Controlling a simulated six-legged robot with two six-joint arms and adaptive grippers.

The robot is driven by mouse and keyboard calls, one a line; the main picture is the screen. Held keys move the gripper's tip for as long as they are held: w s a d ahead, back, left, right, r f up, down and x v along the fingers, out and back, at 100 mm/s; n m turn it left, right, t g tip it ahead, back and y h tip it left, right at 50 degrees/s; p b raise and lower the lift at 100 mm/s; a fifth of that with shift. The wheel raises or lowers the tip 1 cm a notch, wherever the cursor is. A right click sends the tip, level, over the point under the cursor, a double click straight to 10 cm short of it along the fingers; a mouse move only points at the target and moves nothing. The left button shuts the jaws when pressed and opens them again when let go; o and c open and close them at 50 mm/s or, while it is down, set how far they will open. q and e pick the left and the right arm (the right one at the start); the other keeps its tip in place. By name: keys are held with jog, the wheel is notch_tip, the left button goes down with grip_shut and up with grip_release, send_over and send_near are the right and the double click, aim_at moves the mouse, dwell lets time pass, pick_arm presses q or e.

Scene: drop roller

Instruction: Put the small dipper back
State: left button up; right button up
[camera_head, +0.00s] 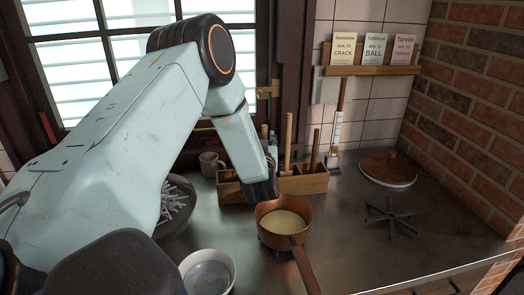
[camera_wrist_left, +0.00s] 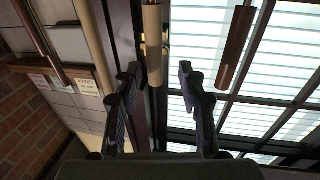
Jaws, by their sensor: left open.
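My left gripper (camera_head: 262,190) points down at the front edge of a wooden box (camera_head: 305,183), just behind a copper pan (camera_head: 270,221). In the left wrist view its two fingers (camera_wrist_left: 160,105) are spread, with no object gripped. A light wooden handle (camera_wrist_left: 153,45) shows beyond the gap between them, and a darker handle (camera_wrist_left: 235,45) is off to the right. In the head view a light handle (camera_head: 288,143) and a darker one (camera_head: 315,150) stand up from the box. I cannot tell which handle belongs to the small dipper; the lower parts are hidden. My right gripper is not in view.
The copper pan holds pale yellow liquid; its handle points toward the front. A white bowl (camera_head: 207,273), a dark bowl (camera_head: 175,205) and a mug (camera_head: 210,164) are at left. A wooden lid (camera_head: 388,168) and a black stand (camera_head: 391,215) are at right. The right-front counter is clear.

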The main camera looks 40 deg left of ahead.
pick_arm(q)
jog(key=v, duration=0.8)
jog(key=shift+b, duration=0.4)
jog(key=shift+d+f, duration=0.15)
jog(key=shift+d, duration=0.05)
jog(key=shift+s, duration=0.1)
